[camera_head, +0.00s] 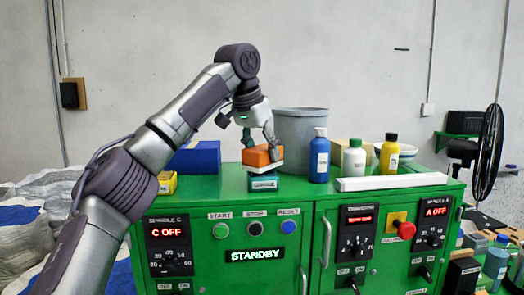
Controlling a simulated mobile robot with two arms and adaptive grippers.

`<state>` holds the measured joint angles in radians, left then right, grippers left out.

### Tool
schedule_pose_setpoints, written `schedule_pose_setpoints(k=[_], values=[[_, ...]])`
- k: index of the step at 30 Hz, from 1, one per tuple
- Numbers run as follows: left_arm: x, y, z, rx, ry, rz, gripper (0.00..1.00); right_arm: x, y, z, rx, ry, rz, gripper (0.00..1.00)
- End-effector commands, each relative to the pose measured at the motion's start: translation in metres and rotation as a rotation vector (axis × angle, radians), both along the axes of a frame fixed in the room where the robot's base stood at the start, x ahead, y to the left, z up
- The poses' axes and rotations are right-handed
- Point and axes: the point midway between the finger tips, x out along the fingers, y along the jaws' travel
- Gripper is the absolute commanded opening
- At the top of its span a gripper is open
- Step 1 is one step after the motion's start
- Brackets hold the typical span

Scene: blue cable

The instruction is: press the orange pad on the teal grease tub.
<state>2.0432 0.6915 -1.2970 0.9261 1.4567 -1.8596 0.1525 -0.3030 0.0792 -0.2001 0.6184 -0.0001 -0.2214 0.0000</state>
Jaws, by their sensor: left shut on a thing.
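An orange pad (262,156) with a pale lower layer is in my left gripper (260,147), whose fingers are shut on its sides. The teal grease tub (263,183) is directly below the pad, on the top of the green cabinet near its front edge. The pad covers the tub's top, and I cannot tell whether the two touch. The tub's front with a pale label shows. My right gripper is not in view.
A grey bucket (301,132) stands behind the tub. A blue box (195,157) is left on the green cabinet (232,268).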

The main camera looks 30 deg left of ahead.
Motion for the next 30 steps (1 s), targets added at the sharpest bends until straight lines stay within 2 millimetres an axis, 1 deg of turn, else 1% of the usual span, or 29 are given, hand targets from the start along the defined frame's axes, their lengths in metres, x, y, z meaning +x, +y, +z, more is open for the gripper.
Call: schedule_pose_setpoints(k=[7, 21, 30], values=[[0.0, -0.0001, -0.0035, 0.0, 0.0, 0.0, 0.3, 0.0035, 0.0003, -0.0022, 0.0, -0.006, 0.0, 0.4], [0.0, 0.0, -0.0091, 0.0, 0.0, 0.0, 0.3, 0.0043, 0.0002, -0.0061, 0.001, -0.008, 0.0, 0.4], [0.0, 0.0, -0.0083, 0.0, 0.0, 0.0, 0.3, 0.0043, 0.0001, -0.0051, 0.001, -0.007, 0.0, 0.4]])
